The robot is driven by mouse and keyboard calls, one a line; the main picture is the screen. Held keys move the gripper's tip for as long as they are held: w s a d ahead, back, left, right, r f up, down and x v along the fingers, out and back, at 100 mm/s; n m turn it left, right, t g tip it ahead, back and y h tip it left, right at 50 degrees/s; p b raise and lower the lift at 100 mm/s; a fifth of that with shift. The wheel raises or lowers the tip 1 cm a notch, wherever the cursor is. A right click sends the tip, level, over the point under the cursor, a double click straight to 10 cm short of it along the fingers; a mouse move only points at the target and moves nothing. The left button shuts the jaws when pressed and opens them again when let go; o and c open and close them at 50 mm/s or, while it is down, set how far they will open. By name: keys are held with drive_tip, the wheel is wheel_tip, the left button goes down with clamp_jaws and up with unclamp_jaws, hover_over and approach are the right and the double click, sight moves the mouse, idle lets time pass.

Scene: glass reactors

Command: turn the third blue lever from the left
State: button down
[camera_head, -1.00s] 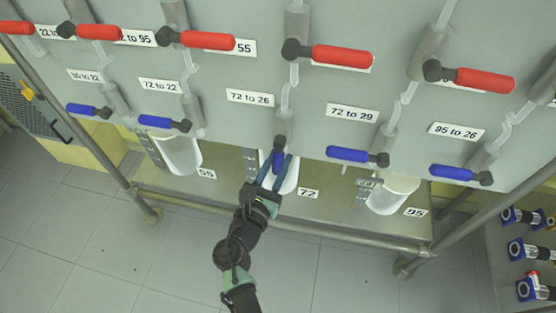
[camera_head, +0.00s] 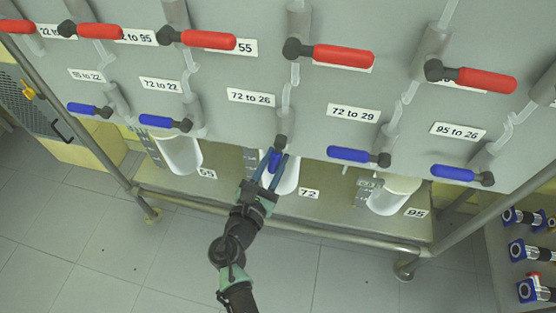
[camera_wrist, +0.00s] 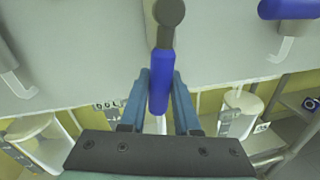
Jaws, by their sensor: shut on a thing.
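The third blue lever from the left (camera_head: 275,161) hangs down from its dark pivot, below the "72 to 26" label (camera_head: 251,97). It tilts slightly to the lower left in the head view. My gripper (camera_head: 271,171) is shut on this lever from below. In the wrist view the lever (camera_wrist: 161,85) stands between the two blue fingers (camera_wrist: 160,100), with its grey pivot above them. The other blue levers lie sideways: two to the left (camera_head: 89,109) and (camera_head: 165,123), two to the right (camera_head: 358,156) and (camera_head: 461,175).
A row of red levers (camera_head: 345,56) runs above the blue ones on the grey panel. Glass vessels (camera_head: 181,155) stand on a shelf below, behind my gripper. A metal rail (camera_head: 300,233) runs along the front, with open tiled floor before it.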

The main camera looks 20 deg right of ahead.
drive_tip(key=w+a+r+m+y, duration=0.3)
drive_tip(key=a+r+m, duration=0.2)
drive_tip(key=m, duration=0.9)
drive_tip(key=shift+w+r, duration=0.2)
drive_tip(key=shift+r, duration=0.85)
drive_tip(key=c, duration=0.6)
unclamp_jaws()
drive_tip(key=v, duration=1.3)
drive_tip(key=shift+s+d, duration=0.1)
